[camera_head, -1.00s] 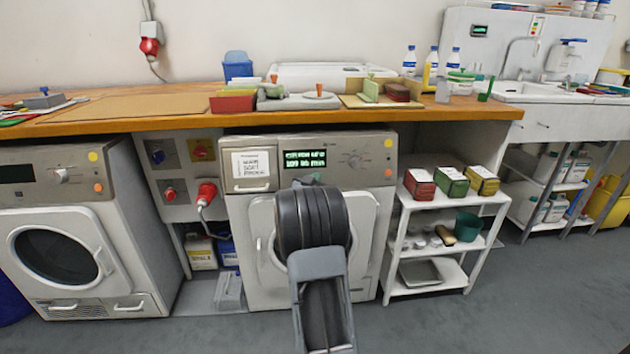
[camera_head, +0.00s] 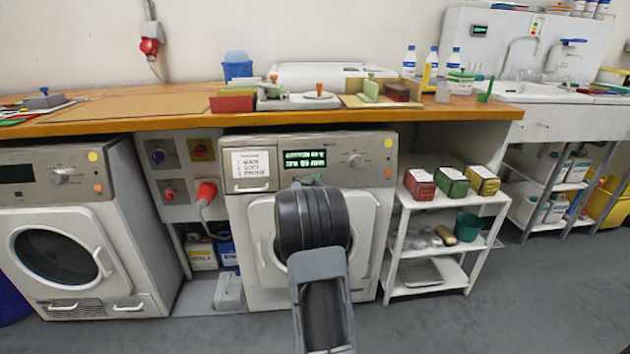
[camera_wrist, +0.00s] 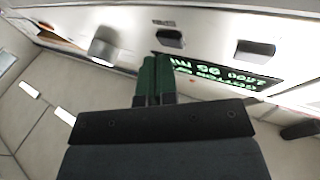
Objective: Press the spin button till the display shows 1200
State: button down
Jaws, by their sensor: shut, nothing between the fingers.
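The middle washing machine (camera_head: 235,205) has a dark display (camera_head: 305,159) with two lines of green text, too blurred to read surely. The display shows upside down in the wrist view (camera_wrist: 225,75). Two dark buttons, one near the fingertips (camera_wrist: 170,38) and one farther right (camera_wrist: 255,50), sit on the pale panel in the wrist view; I cannot tell which is the spin button. My gripper (camera_wrist: 158,62) is shut and empty, its green fingers pointing at the panel close by the first button. Contact cannot be told. In the head view my arm mostly hides the gripper.
A knob (camera_head: 356,160) is right of the display, and a labelled drawer (camera_head: 251,165) left of it. The wooden worktop (camera_head: 160,120) overhangs the machine. A white shelf trolley (camera_head: 405,240) stands close on the right. Another machine (camera_head: 75,225) stands at the left.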

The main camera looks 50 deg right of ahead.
jog(key=shift+s+a+r, duration=0.1)
jog(key=shift+s+a, duration=0.15)
jog(key=shift+s, duration=0.05)
jog(key=shift+s+a+r, duration=0.25)
jog(key=shift+s+a, duration=0.25)
jog(key=shift+s, duration=0.1)
jog(key=shift+s+a+r, duration=0.25)
jog(key=shift+s+a, duration=0.3)
jog(key=shift+s, duration=0.1)
jog(key=shift+s+a+r, duration=0.25)
jog(key=shift+s+a, duration=0.25)
jog(key=shift+s, duration=0.1)
jog(key=shift+r, duration=0.1)
dwell(0.8)
